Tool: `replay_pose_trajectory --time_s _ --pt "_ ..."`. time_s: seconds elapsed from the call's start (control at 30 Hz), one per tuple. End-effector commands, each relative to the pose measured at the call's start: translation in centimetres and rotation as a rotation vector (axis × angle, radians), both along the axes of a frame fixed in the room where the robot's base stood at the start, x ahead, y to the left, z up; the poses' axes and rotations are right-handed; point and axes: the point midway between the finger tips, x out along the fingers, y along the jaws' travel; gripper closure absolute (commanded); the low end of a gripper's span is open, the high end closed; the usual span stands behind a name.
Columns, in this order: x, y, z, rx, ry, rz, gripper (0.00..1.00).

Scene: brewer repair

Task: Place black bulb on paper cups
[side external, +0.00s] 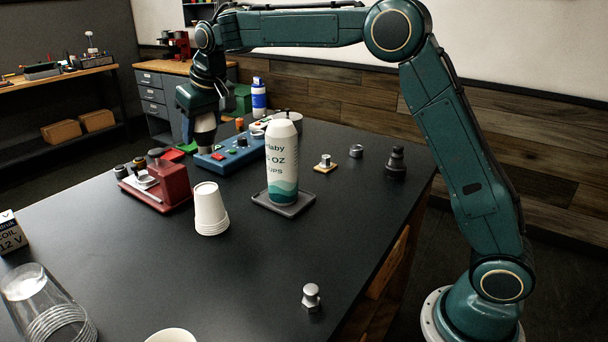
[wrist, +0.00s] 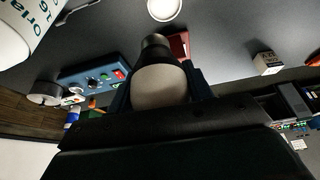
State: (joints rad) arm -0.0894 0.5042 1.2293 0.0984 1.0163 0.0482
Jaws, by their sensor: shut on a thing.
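My gripper (side external: 203,112) is shut on a bulb-like thing (side external: 205,132) with a pale body and a dark end pointing down. It hangs above the far part of the table, left of the blue control panel. It fills the middle of the wrist view (wrist: 160,85), its dark end away from the jaws. A stack of white paper cups (side external: 210,209) stands upside down mid-table, nearer the side camera and apart from my gripper. A round white top (wrist: 164,8) shows at the wrist view's upper edge. A black knobbed thing (side external: 395,162) stands at the right.
Clear cups (side external: 48,303) and a silver knob (side external: 311,296) are in front.

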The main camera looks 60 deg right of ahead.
Motion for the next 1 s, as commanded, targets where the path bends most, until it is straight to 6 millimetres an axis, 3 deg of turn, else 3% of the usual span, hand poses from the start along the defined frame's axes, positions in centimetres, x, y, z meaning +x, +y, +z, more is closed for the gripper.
replay_pose_trajectory --time_s 0.1,0.23,0.47,0.8,1.0 --pt "-0.3 1.7 0.2 0.000 -0.001 0.039 0.75" --pt "-0.5 2.4 0.3 0.000 -0.001 0.055 0.75" --pt "-0.5 2.4 -0.3 -0.001 0.000 0.056 0.75" --pt "-0.5 2.4 -3.6 -0.001 -0.001 0.055 0.75" --pt "-0.5 2.4 -3.8 -0.001 -0.001 0.055 0.75"
